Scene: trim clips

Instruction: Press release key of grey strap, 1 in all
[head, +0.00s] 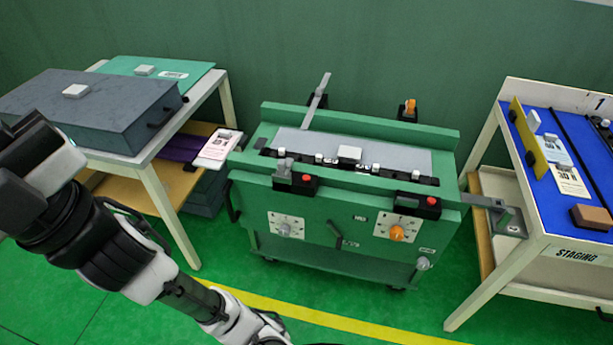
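A green wheeled cart (345,190) stands in the middle of the head view with a grey panel (400,155) on top. A long grey strap-like bar (317,103) rises at a slant from a black mount at the cart's back left. A short orange piece (410,106) stands at the back right. Two black blocks with red keys sit on the front edge, the left key (306,178) and the right key (432,201). A small grey upright piece (284,167) stands beside the left block. My gripper is not visible; only arm links show at the left.
A left table carries a dark grey case (95,115) and a teal board (150,70). A white tagged card (215,150) lies near the cart. The blue-topped staging table (560,190) stands at right, near a grey arm (485,202) beside the cart. Floor in front is clear.

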